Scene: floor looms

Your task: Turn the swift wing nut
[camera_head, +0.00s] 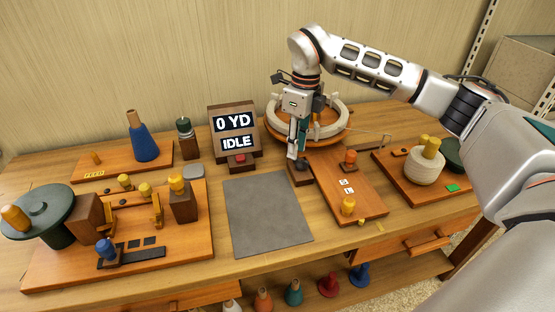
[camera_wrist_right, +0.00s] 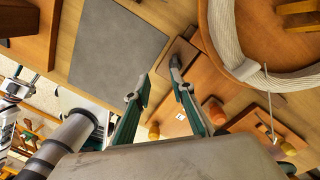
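The swift (camera_head: 330,122), a wooden ring on a round base at the back right, carries a band of pale yarn (camera_wrist_right: 228,45). I cannot clearly pick out its wing nut. A small dark block (camera_head: 302,178) with a grey upright piece stands in front of the swift; it also shows in the wrist view as a brown square plate (camera_wrist_right: 187,57) with a grey knob (camera_wrist_right: 175,63). My right gripper (camera_head: 293,152) points down there, its lower end overlapping the block. In the wrist view its fingers (camera_wrist_right: 157,94) are apart with nothing between them. My left gripper is not in view.
A display reading 0 YD and IDLE (camera_head: 237,133) stands left of the right gripper. A grey mat (camera_head: 265,215) lies bare. A board with orange and yellow knobs (camera_head: 355,205) lies right of it. A board with a yarn cake (camera_head: 424,168) sits farther right. A winder (camera_head: 120,235) fills the left.

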